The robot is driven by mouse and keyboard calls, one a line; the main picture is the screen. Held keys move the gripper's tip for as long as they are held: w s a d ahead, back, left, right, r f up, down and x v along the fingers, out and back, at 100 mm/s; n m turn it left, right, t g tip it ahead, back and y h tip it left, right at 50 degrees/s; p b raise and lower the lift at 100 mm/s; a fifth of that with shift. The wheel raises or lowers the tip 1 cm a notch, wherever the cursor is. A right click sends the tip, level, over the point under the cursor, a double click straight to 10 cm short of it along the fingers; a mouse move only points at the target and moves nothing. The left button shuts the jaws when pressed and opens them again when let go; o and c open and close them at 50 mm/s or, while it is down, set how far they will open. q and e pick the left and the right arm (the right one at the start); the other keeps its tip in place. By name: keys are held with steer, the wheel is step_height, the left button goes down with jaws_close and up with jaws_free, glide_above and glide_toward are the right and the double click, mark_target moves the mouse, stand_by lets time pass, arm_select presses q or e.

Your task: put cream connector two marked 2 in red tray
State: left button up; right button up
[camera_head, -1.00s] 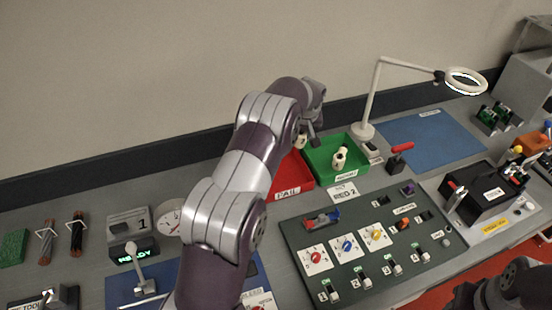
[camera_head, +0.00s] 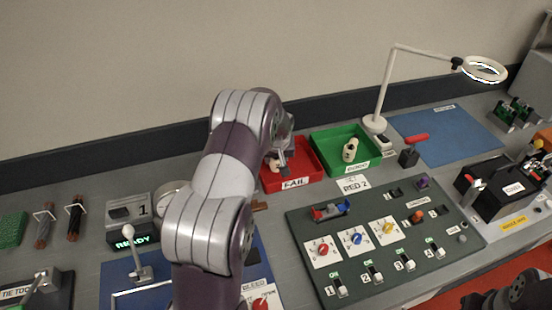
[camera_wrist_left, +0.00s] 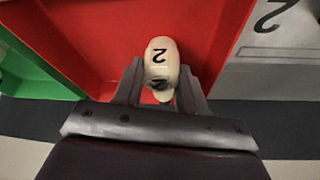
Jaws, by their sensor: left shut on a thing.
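The cream connector marked 2 (camera_wrist_left: 161,55) is between the fingertips of my left gripper (camera_wrist_left: 160,85), which is shut on it. In the left wrist view the connector hangs over the floor of the red tray (camera_wrist_left: 110,35). In the head view the red tray (camera_head: 310,171), labelled FAIL, stands at the back of the bench. My left gripper (camera_head: 280,162) is over its left part there, and the connector is partly hidden by it. Whether the connector touches the tray floor I cannot tell. My right gripper is not clearly visible; only part of that arm shows at lower right.
The green tray (camera_head: 368,157) with another cream connector (camera_head: 350,149) in it adjoins the red tray on the right. A dark switch panel (camera_head: 340,262) lies in front. A magnifier lamp (camera_head: 380,100) stands behind. A blue mat (camera_head: 450,138) lies at the back right.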

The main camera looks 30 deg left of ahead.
arm_select(q)
steer(key=o, duration=1.1)
steer(key=shift+o, duration=0.2)
steer(key=shift+r, duration=0.3)
steer(key=v, duration=1.1)
steer(key=s+d+f+m+g+h, duration=0.1)
steer(key=s+d+f+m, duration=0.1)
steer(key=s+d, duration=0.6)
steer(key=s+d+f+m+g+h, duration=0.1)
steer(key=s+d+f+m, duration=0.1)
steer(key=s+d+m, duration=0.3)
steer(key=s+d, duration=0.4)
steer(key=s, duration=0.4)
steer(key=shift+s+h+b, duration=0.3)
steer(key=shift+s+b, duration=0.1)
